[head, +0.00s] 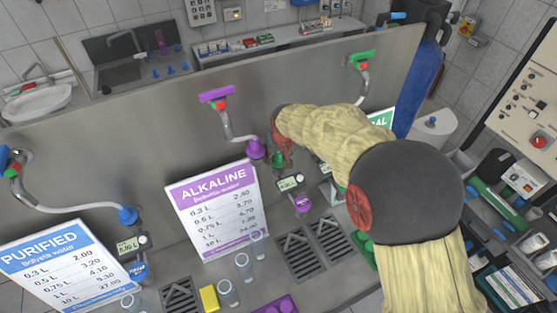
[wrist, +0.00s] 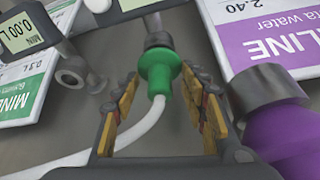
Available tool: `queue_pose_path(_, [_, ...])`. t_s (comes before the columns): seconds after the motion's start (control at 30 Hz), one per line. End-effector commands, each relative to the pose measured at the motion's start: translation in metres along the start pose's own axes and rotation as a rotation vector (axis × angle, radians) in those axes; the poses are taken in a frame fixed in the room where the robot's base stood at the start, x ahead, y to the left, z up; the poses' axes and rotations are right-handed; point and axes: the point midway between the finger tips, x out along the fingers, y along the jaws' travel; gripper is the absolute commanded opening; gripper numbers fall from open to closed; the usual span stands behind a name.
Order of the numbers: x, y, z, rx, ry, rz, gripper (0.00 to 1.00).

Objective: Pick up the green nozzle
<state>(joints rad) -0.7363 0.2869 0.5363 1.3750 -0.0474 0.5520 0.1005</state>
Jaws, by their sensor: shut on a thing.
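The green nozzle (wrist: 160,72) is in the middle of the wrist view, with a dark collar at its upper end and a white hose at its lower end. My gripper (wrist: 158,88) is shut on it, with its orange-padded fingers on either side; the exact contact is hard to see. In the head view, the green nozzle (head: 278,159) shows beside the purple nozzle, and my arm hides much of the area around it.
A purple nozzle (head: 256,149) hangs close on the left. The purple ALKALINE sign (head: 212,209) stands in front of it. A blue nozzle (head: 128,215) is farther left. Several clear cups (head: 243,266) and a yellow sponge (head: 208,298) stand on the counter near the drain grates.

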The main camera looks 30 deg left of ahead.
Motion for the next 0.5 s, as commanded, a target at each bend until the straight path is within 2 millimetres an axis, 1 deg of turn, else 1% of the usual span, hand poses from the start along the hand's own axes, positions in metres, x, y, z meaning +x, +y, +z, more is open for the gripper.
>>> queue_pose_path(0.27, [-0.005, 0.000, -0.003, 0.000, 0.002, 0.000, 0.18])
queue_pose_path(0.37, [-0.013, 0.000, -0.006, 0.000, 0.002, 0.000, 0.18])
queue_pose_path(0.5, [-0.031, 0.000, -0.014, 0.000, 0.004, 0.000, 0.18])
